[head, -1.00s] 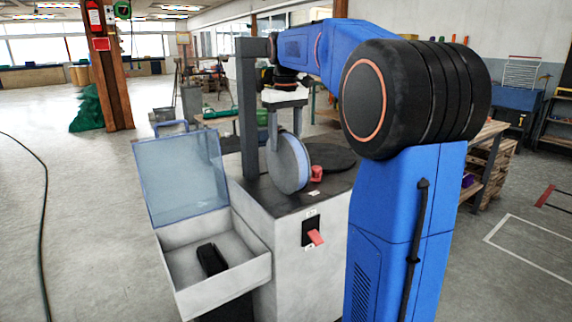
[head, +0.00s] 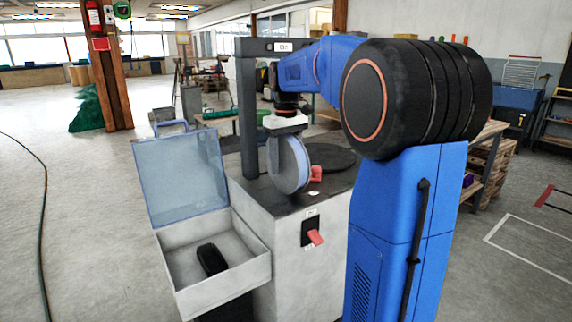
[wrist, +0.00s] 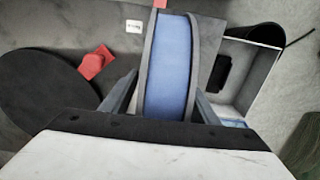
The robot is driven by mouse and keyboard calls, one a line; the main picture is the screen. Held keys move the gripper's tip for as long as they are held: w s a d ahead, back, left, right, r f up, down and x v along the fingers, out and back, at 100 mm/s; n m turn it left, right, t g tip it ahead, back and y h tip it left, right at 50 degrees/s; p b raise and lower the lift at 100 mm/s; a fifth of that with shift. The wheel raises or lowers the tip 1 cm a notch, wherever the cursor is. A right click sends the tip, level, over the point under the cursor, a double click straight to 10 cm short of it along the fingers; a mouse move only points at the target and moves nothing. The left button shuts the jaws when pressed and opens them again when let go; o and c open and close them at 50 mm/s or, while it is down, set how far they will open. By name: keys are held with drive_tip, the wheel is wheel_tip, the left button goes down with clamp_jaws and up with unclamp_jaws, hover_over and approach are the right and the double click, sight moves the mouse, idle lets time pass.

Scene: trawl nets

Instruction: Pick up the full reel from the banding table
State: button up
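The full reel (head: 292,164) stands upright on the dark top of the banding table (head: 262,196), in the middle of the head view. It has blue band between dark flanges. In the wrist view the reel (wrist: 167,70) fills the middle, edge-on. My gripper (wrist: 160,98) is over it from above, one finger on each side of the reel. The fingers are open, with a gap showing at the left finger; the right finger is close to its flange. The fingertips are partly hidden by the reel.
A dark round disc (head: 330,157) and a small red part (head: 316,173) lie beside the reel. A dark post (head: 248,110) with a top arm rises behind. An open box (head: 180,262) with a clear blue lid (head: 180,175) adjoins the table at left, holding a black object (head: 211,259).

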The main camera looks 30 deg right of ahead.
clamp_jaws()
